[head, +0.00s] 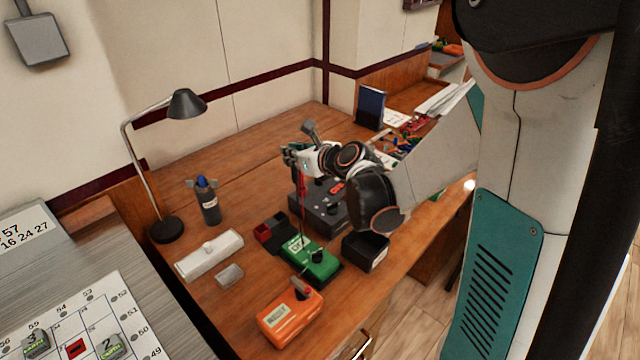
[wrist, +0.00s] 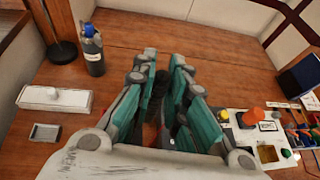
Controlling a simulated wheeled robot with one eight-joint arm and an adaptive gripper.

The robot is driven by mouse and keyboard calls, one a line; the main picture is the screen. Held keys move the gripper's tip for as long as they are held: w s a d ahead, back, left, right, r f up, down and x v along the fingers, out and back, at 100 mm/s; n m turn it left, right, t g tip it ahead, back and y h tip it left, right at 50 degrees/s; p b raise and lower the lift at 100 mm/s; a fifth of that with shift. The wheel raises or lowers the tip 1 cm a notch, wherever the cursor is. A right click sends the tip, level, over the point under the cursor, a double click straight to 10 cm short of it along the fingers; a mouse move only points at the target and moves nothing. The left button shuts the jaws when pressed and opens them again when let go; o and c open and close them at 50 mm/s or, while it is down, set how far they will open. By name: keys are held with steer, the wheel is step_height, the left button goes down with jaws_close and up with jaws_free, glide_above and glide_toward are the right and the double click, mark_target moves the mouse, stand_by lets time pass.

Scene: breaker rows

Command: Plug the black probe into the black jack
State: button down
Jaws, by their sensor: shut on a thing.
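My gripper (head: 292,157) is raised over the desk, above and behind the green box. In the wrist view its teal fingers (wrist: 165,75) close on a dark, upright shape, which looks like the black probe (wrist: 157,92); its tip is hidden. A thin red lead or rod (head: 302,196) hangs below my gripper in the head view. A black instrument case (head: 318,212) with a knob and a red patch stands under my arm, partly covered by it. I cannot single out the black jack in either view.
A green box (head: 318,264), an orange box (head: 289,318), a red-and-black tray (head: 275,232) and an open black bin (head: 366,252) stand nearby. A bottle (head: 209,204), a desk lamp (head: 168,230) and a white block (head: 209,256) are at left.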

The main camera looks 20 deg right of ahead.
steer(key=w+d+r+m+h, duration=0.2)
steer(key=w+d+r, duration=0.2)
steer(key=w+d, duration=0.95)
steer(key=f+b, duration=0.2)
steer(key=f, duration=0.4)
steer(key=f+b, duration=0.3)
steer(key=f, duration=0.4)
steer(key=w+f+b, duration=0.1)
steer(key=f+b, duration=0.1)
steer(key=f, duration=0.4)
steer(key=shift+a+f+b, duration=0.1)
steer(key=shift+f+b, duration=0.25)
steer(key=shift+f, duration=0.05)
steer(key=shift+r, duration=0.1)
steer(key=c, duration=1.6)
jaws_free()
